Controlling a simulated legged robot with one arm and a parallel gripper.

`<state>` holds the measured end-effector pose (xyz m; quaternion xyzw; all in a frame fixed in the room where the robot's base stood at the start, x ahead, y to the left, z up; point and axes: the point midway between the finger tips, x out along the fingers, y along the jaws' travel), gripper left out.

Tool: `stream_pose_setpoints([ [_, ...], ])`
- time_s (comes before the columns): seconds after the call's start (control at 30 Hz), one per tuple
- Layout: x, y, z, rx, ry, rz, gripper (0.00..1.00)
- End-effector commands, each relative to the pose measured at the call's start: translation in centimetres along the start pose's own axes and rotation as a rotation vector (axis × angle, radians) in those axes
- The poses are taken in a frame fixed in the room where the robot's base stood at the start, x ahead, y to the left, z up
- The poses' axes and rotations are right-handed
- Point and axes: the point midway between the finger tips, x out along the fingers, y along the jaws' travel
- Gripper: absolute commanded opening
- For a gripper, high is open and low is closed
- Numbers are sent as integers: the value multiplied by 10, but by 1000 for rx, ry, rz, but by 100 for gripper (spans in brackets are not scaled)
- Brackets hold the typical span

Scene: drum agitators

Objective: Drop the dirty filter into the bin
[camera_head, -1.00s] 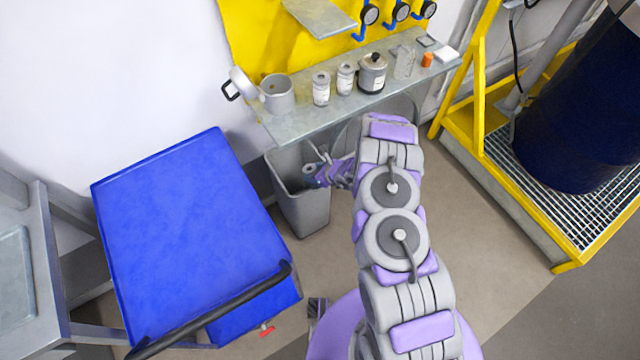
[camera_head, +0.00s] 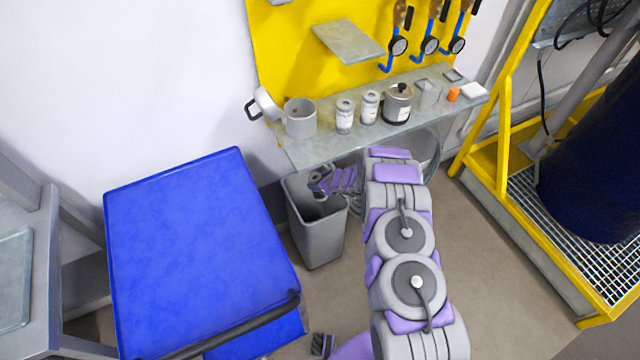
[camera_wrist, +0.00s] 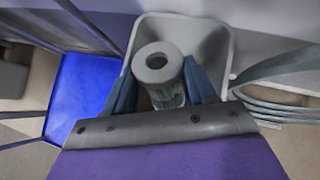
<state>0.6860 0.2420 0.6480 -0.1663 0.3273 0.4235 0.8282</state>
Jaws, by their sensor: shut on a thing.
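The dirty filter (camera_wrist: 160,72) is a short grey cylinder with a hole in its end and a darker, stained side. My gripper (camera_wrist: 163,82) is shut on it, one blue finger on each side. The grey bin (camera_head: 319,240) stands on the floor between the blue cart and my arm. In the wrist view the filter shows against the bin's open interior (camera_wrist: 208,45). In the head view my gripper (camera_head: 318,183) is over the bin's opening, near its back rim. How far the filter is above or inside the rim I cannot tell.
A blue-topped cart (camera_head: 195,250) stands left of the bin. A grey shelf (camera_head: 310,152) with pots, jars and small items overhangs behind the bin. A coiled grey hose (camera_wrist: 285,108) lies right of the bin in the wrist view. A yellow frame (camera_head: 500,120) stands at the right.

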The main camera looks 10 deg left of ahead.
Motion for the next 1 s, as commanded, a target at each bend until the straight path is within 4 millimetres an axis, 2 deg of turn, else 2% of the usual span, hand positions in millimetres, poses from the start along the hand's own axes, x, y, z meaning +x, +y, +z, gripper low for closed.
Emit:
stream_pose_setpoints([
  [0.13,0,0,0,0,0,-1,20],
  [0.17,0,0,0,0,0,-1,58],
  [0.43,0,0,0,0,0,-1,84],
  [0.77,-3,-1,1,0,0,-2,86],
  [0.87,-12,-2,2,-1,-1,-4,86],
  [1.0,-35,-1,2,4,1,-3,86],
])
